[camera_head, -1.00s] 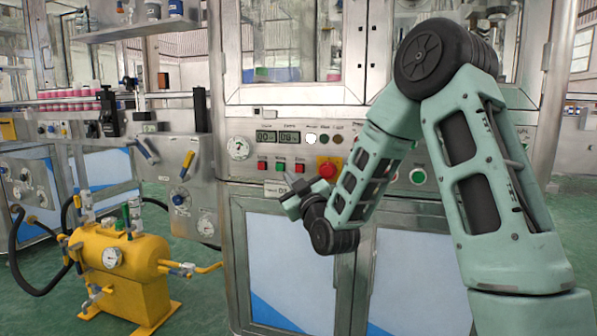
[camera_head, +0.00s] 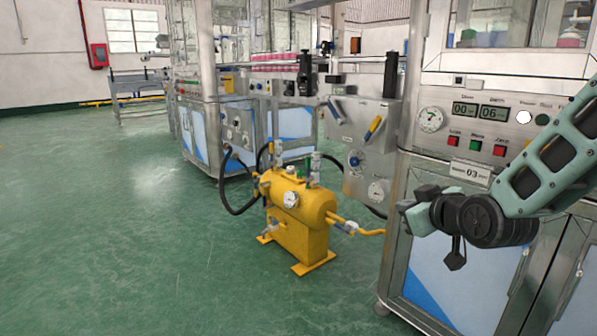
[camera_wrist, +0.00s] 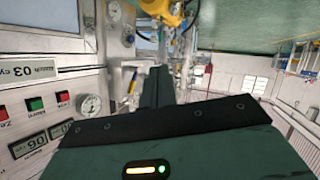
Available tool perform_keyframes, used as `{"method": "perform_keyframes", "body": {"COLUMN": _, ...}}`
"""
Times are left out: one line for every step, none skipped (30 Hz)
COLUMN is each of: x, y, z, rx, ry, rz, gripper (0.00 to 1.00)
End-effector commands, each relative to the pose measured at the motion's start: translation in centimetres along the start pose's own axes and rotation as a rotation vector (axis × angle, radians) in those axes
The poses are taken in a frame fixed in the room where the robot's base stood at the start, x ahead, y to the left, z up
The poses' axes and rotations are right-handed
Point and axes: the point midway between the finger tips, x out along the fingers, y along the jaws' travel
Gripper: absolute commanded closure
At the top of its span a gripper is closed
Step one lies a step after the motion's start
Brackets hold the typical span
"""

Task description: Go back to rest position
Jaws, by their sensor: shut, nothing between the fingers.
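My gripper (camera_head: 413,212) is at the right of the head view, at the end of my green and black arm. It is in front of the lower part of the metal machine cabinet (camera_head: 430,275), below the control panel (camera_head: 480,125). In the wrist view the gripper body (camera_wrist: 155,90) fills the lower middle and its fingers point away from the camera, shut with nothing held.
A yellow tank (camera_head: 303,215) with gauges and hoses stands on the green floor left of my gripper. A side panel with valves (camera_head: 360,150) adjoins the cabinet. Other machines (camera_head: 210,130) stand behind. The floor (camera_head: 120,230) at the left is wide and clear.

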Motion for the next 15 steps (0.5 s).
{"method": "perform_keyframes", "body": {"x": -0.9, "y": -3.1, "z": 0.2, "rx": 0.002, "ry": -0.068, "rz": -0.073, "gripper": 1.00}}
{"method": "perform_keyframes", "body": {"x": -1.6, "y": -4.8, "z": 0.7, "rx": 0.008, "ry": -0.117, "rz": -0.112, "gripper": 1.00}}
{"method": "perform_keyframes", "body": {"x": -2.7, "y": -6.9, "z": 1.4, "rx": 0.012, "ry": -0.184, "rz": -0.163, "gripper": 1.00}}
{"method": "perform_keyframes", "body": {"x": -3.6, "y": -8.4, "z": 1.9, "rx": 0.014, "ry": -0.236, "rz": -0.199, "gripper": 1.00}}
{"method": "perform_keyframes", "body": {"x": -4.5, "y": -9.8, "z": 2.5, "rx": 0.016, "ry": -0.287, "rz": -0.231, "gripper": 1.00}}
{"method": "perform_keyframes", "body": {"x": -6.0, "y": -11.6, "z": 3.2, "rx": 0.017, "ry": -0.359, "rz": -0.272, "gripper": 1.00}}
{"method": "perform_keyframes", "body": {"x": -7.2, "y": -12.8, "z": 3.9, "rx": 0.015, "ry": -0.413, "rz": -0.301, "gripper": 1.00}}
{"method": "perform_keyframes", "body": {"x": -8.5, "y": -13.9, "z": 4.5, "rx": 0.013, "ry": -0.465, "rz": -0.326, "gripper": 1.00}}
{"method": "perform_keyframes", "body": {"x": -10.2, "y": -15.2, "z": 5.2, "rx": 0.009, "ry": -0.535, "rz": -0.356, "gripper": 1.00}}
{"method": "perform_keyframes", "body": {"x": -11.5, "y": -16.1, "z": 5.8, "rx": 0.005, "ry": -0.585, "rz": -0.375, "gripper": 1.00}}
{"method": "perform_keyframes", "body": {"x": -12.8, "y": -16.8, "z": 6.4, "rx": 0.000, "ry": -0.633, "rz": -0.392, "gripper": 1.00}}
{"method": "perform_keyframes", "body": {"x": -14.4, "y": -17.7, "z": 7.0, "rx": -0.006, "ry": -0.693, "rz": -0.410, "gripper": 1.00}}
{"method": "perform_keyframes", "body": {"x": -15.6, "y": -18.2, "z": 7.5, "rx": -0.013, "ry": -0.735, "rz": -0.422, "gripper": 1.00}}
{"method": "perform_keyframes", "body": {"x": -16.7, "y": -18.6, "z": 7.9, "rx": -0.019, "ry": -0.776, "rz": -0.432, "gripper": 1.00}}
{"method": "perform_keyframes", "body": {"x": -18.2, "y": -19.1, "z": 8.5, "rx": -0.028, "ry": -0.828, "rz": -0.443, "gripper": 1.00}}
